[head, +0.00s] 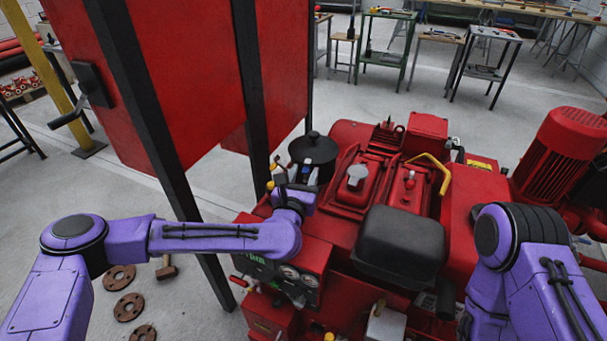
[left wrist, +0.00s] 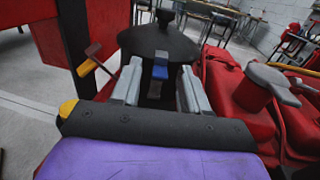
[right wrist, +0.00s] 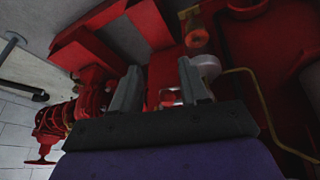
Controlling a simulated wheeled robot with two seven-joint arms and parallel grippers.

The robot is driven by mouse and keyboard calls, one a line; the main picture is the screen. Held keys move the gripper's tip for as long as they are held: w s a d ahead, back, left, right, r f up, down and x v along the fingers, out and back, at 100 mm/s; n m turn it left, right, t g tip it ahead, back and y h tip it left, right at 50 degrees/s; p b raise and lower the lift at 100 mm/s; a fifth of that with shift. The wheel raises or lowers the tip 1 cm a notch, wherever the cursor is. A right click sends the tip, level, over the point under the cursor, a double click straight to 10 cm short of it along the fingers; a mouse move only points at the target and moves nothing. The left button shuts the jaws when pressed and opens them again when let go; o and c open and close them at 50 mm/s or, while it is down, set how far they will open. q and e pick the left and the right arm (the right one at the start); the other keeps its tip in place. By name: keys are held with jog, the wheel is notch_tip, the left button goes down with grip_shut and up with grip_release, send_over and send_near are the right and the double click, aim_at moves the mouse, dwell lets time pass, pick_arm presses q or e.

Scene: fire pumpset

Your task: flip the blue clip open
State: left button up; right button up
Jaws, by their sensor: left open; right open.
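The blue clip (left wrist: 160,69) sits on the side of a black round housing with a domed lid (left wrist: 158,42). The housing also shows in the head view (head: 314,147), at the back left of the red pumpset. My left gripper (left wrist: 161,86) is open, with its grey fingers on either side of the clip in the left wrist view. I cannot tell whether they touch it. In the head view my left gripper (head: 303,172) is just in front of the housing. My right gripper (right wrist: 161,86) is open and empty near red machine parts; the head view does not show its fingers.
A red cabinet with black posts (head: 247,85) stands left of the housing. A grey-capped red filler (head: 356,178) and a black box (head: 400,245) are to the right. A yellow-handled lever (left wrist: 88,65) is close to the left finger.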

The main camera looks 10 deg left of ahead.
pick_arm(q)
grip_shut()
jog(key=f+t+b, duration=0.1)
jog(key=b, duration=0.4)
jog(key=shift+s+f, duration=0.2)
jog(key=shift+s+r+b, duration=0.1)
jog(key=shift+r+b, duration=0.05)
jog(key=shift+b, duration=0.15)
jog(key=shift+r, duration=0.25)
grip_release()
